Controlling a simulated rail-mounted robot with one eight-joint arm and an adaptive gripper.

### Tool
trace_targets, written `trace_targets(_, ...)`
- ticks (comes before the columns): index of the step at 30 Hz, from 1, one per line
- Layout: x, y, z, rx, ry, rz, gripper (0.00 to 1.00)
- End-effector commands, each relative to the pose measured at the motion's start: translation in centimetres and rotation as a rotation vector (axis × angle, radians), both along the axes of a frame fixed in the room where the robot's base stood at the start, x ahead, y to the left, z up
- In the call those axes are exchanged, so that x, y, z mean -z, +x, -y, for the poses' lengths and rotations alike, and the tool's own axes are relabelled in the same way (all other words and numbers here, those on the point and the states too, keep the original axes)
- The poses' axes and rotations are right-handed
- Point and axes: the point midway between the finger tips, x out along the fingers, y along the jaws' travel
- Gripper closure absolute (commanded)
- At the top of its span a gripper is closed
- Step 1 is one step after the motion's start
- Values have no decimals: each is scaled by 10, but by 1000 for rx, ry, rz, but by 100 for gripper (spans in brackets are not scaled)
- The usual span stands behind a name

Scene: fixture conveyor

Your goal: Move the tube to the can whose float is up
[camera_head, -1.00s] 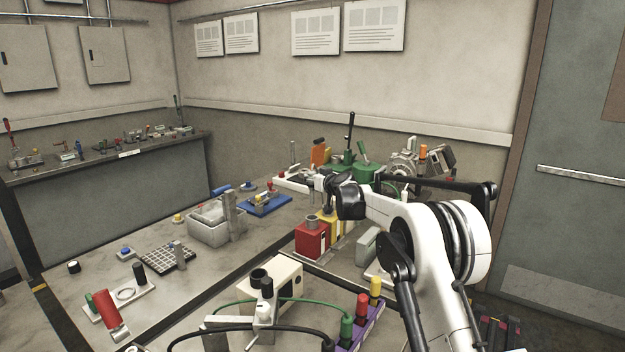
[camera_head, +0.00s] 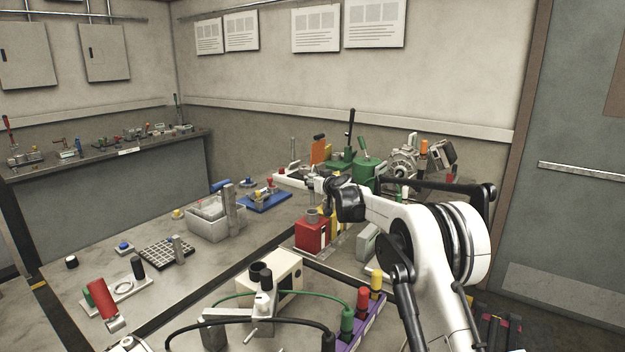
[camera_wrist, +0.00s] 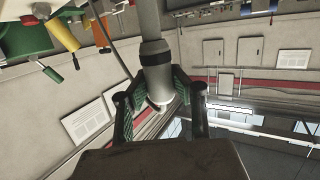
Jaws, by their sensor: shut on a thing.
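My gripper (camera_wrist: 160,88) is shut around a grey tube (camera_wrist: 155,58) with a dark band, in the wrist view. The tube runs out of the top of that view. In the head view my gripper (camera_head: 314,182) is small, above and behind the cans, and the tube is hard to make out. A red can (camera_head: 311,234) with a grey round neck stands below it, and a yellow can (camera_head: 335,222) is partly hidden behind the red one and my arm. A green container (camera_head: 365,172) is farther back. I cannot tell which float is up.
A beige box (camera_head: 285,275), looping cables and a purple strip with coloured plugs (camera_head: 362,300) are in front. A grey bin (camera_head: 215,228), a grid tray (camera_head: 163,253) and a blue plate (camera_head: 264,202) are at left. A motor-like machine (camera_head: 402,165) is at back right.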

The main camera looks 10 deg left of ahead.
Motion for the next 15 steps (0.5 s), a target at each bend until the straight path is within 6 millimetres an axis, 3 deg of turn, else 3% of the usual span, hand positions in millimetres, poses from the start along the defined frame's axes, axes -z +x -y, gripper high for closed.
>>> trace_targets(8,22,0,0,0,0,0,100)
trace_targets(15,18,0,0,0,0,0,100)
